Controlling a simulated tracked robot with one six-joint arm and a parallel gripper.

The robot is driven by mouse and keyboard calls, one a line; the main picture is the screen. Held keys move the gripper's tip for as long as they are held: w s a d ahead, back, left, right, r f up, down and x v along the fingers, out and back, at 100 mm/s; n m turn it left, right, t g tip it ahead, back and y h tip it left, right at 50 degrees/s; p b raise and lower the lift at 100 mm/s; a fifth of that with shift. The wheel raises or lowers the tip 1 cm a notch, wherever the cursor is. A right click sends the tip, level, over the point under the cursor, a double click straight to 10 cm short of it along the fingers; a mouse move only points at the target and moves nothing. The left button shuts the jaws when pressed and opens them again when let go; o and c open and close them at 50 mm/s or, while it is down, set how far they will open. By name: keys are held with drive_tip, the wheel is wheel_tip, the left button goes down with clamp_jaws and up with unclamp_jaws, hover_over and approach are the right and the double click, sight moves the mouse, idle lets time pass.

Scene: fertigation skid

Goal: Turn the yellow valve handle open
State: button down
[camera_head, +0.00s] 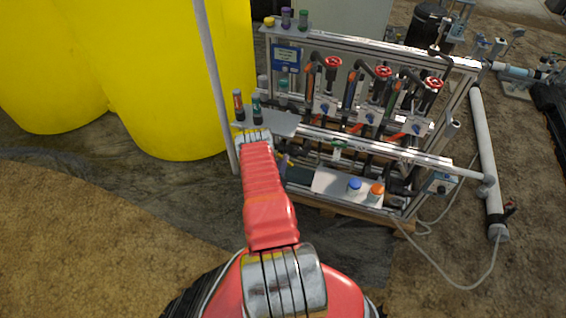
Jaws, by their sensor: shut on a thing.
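My red arm reaches up from the bottom middle to the left end of the metal skid frame (405,153). My gripper (283,164) is at the arm's far end, low beside the frame, mostly hidden behind the wrist. A small yellow sliver, apparently the yellow valve handle (282,159), shows just right of the wrist. The gripper is shut on it, as far as the small view tells. The fingertips and the handle's angle cannot be made out.
Red round handwheels (333,63) stand in a row on the skid. A shelf (275,123) with small bottles lies just above my wrist. A lower plate (335,184) carries blue and orange caps. A grey pole (215,85) and yellow tanks (165,70) stand left. Front-left ground is clear.

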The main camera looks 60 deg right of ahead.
drive_tip(key=n, duration=0.8)
drive_tip(key=shift+w+a+f, duration=0.2)
drive_tip(key=shift+w+f, duration=0.15)
drive_tip(key=shift+f, duration=0.05)
drive_tip(key=shift+n, duration=0.3)
drive_tip(key=c, duration=2)
unclamp_jaws()
drive_tip(key=shift+o, duration=1.4)
drive_tip(key=shift+s+d, duration=0.1)
drive_tip(key=shift+s, duration=0.05)
drive_tip(key=s+a, duration=0.2)
drive_tip(key=a, duration=1.1)
drive_tip(key=shift+a, duration=0.35)
